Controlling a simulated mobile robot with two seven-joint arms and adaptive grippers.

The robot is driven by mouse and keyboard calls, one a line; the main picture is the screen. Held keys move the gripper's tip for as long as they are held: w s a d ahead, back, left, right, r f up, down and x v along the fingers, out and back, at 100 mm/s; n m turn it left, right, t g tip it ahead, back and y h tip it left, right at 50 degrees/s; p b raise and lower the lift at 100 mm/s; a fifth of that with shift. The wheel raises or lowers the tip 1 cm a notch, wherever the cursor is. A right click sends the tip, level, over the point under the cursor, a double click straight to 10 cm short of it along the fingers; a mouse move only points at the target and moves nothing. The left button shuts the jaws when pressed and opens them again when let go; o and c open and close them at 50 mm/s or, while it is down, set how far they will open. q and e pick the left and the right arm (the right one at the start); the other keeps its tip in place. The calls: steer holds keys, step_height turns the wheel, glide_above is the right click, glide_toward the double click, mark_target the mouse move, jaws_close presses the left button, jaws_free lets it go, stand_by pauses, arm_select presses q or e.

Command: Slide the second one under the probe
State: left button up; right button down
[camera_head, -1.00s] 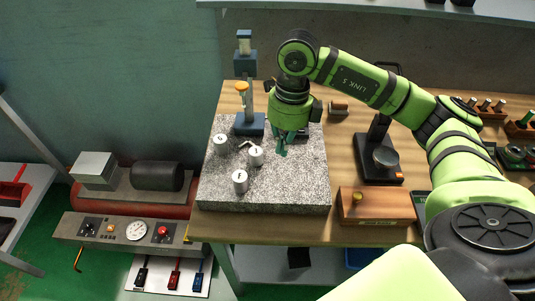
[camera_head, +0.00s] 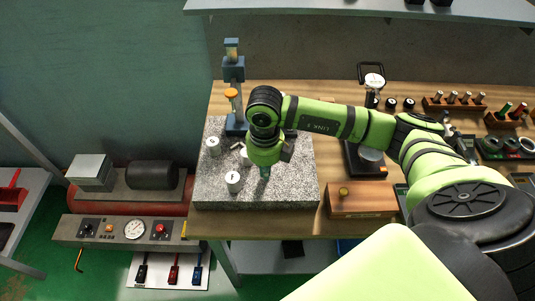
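Several white cylinders stand on the speckled granite plate (camera_head: 295,190). One (camera_head: 213,147) is at the back left, one (camera_head: 233,182) is at the front left, and a third (camera_head: 245,156) is partly hidden behind my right gripper. A blue stand with an orange knob (camera_head: 235,95) rises at the plate's back left; its probe tip is hard to make out. My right gripper (camera_head: 265,173) points down over the plate, just right of the third cylinder. Its fingers are small and seen nearly edge-on, so their opening and any contact are unclear. My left gripper is out of view.
A wooden box with a brass knob (camera_head: 362,200) sits right of the plate. A dark gauge stand (camera_head: 370,155) is behind it, partly covered by my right arm. Racks of small parts (camera_head: 455,102) line the back right.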

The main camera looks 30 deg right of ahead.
mark_target(253, 165)
steer(key=shift+w+a+r+p, duration=0.15)
steer(key=shift+w+p, duration=0.1)
steer(key=shift+w, duration=0.55)
steer(key=shift+w+a+p, duration=0.1)
steer(key=shift+w+p, duration=0.15)
steer(key=shift+w, duration=0.55)
steer(key=shift+w+f+b, duration=0.25)
steer(key=shift+w+b, duration=0.5)
steer(key=shift+b, duration=0.25)
steer(key=shift+w+a+r+b, duration=0.1)
steer(key=shift+w+b, duration=0.2)
steer(key=shift+w, duration=0.1)
steer(key=shift+w+r, duration=0.1)
